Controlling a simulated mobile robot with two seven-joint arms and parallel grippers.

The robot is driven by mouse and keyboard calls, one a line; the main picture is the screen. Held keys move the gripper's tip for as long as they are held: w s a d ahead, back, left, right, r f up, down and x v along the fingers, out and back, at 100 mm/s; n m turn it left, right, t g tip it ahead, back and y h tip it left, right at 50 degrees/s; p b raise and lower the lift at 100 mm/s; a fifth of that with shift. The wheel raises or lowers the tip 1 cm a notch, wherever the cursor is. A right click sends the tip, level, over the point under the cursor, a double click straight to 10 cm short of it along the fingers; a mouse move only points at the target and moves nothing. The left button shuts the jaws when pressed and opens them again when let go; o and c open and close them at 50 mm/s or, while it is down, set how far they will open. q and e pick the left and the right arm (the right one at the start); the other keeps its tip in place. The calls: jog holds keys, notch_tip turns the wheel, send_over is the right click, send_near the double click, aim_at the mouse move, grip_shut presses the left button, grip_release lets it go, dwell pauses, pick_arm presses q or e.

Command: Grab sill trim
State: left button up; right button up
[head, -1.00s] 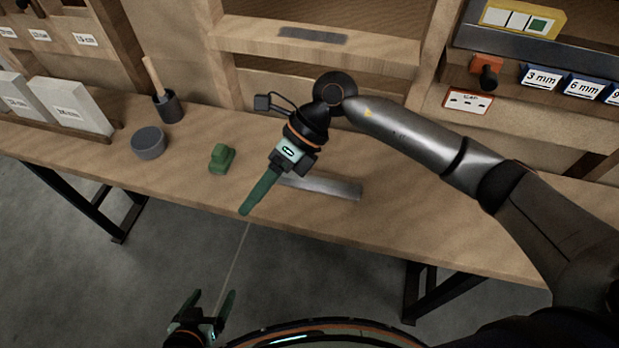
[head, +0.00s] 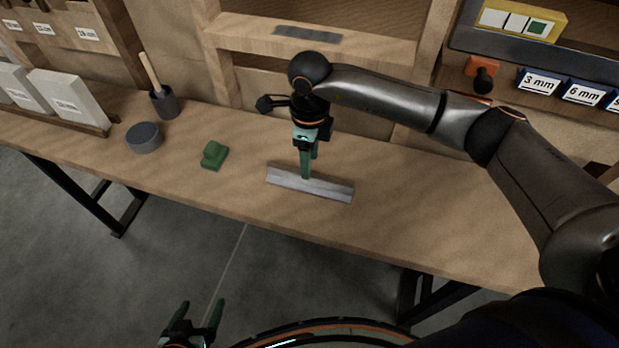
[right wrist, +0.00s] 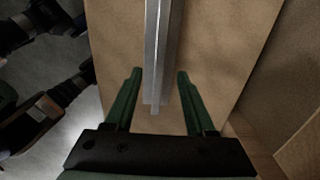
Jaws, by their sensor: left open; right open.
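The sill trim, a long thin grey metal strip (head: 330,189), lies flat on the wooden bench; it also shows in the right wrist view (right wrist: 158,50). My right gripper (head: 307,172) points down over the trim, left of its middle in the head view. In the right wrist view the right gripper's fingers (right wrist: 158,75) are apart, with the trim lined up between them. I cannot tell whether the fingertips touch it or the bench. My left gripper (head: 195,306) is open and empty, low in front of the bench.
A green block (head: 214,156), a grey round tin (head: 144,138) and a dark pot with a wooden handle (head: 165,103) stand left of the trim. A wooden frame with a dark strip (head: 307,34) rises behind. The bench (head: 420,215) is clear on the right.

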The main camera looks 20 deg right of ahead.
jog(key=shift+f, duration=2.75)
grip_shut()
